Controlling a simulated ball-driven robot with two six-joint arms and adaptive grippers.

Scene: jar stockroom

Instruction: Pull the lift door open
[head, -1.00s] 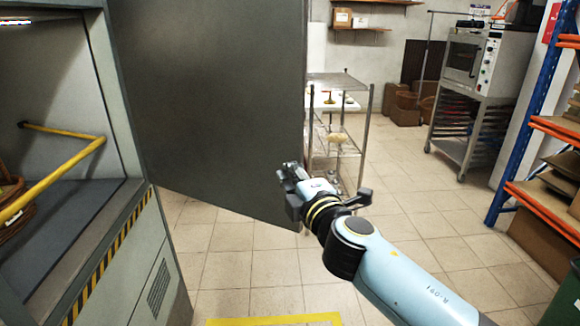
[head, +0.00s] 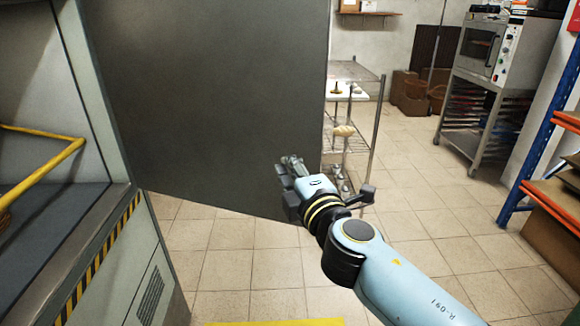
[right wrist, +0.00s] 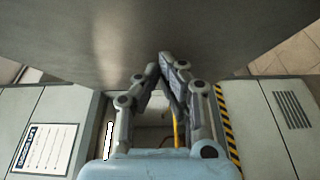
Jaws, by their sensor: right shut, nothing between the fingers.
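The lift door (head: 210,100) is a dark grey panel in the head view. It stands swung open from the lift cabinet (head: 95,110) on the left, and the lift's inside shows. My right gripper (head: 288,166) is at the door's lower free edge, overlapping it in the picture. Its fingers are shut with nothing between them. In the right wrist view the closed fingertips (right wrist: 163,60) point at the door's broad face (right wrist: 120,35); I cannot tell whether they touch it. No handle shows. My left gripper is not in view.
A yellow bar (head: 45,170) crosses the lift opening. A wire shelf cart (head: 375,125) stands behind the door's free edge. An oven on a rack (head: 485,50) and a blue-orange shelf (head: 545,125) are at the right. Tiled floor (head: 420,230) between is clear.

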